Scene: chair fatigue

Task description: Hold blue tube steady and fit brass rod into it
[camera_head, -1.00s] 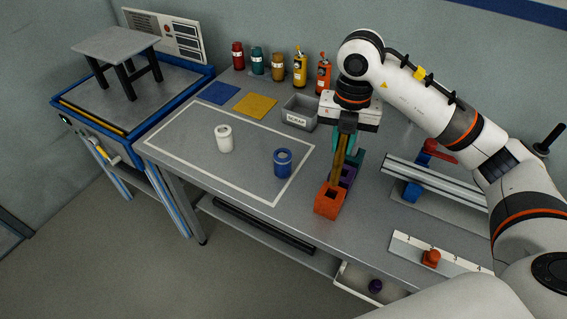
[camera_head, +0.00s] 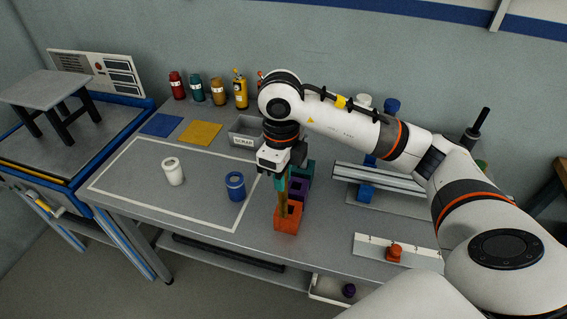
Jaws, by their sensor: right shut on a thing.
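The blue tube (camera_head: 235,187) stands upright on the bench inside the white outlined area, near its right side, with its open top showing. The brass rod (camera_head: 283,203) is upright, with its top in my right gripper (camera_head: 284,177), which is shut on it. The rod's lower end is at the orange block (camera_head: 287,222); I cannot tell whether it sits in the block's opening or just above it. My right gripper is to the right of the blue tube and apart from it. My left gripper is not in view.
A white tube (camera_head: 173,172) stands left of the blue one. Purple (camera_head: 302,191) and teal blocks stand behind the orange block. A grey scrap bin (camera_head: 243,139) is behind. A metal rail (camera_head: 385,184) lies to the right.

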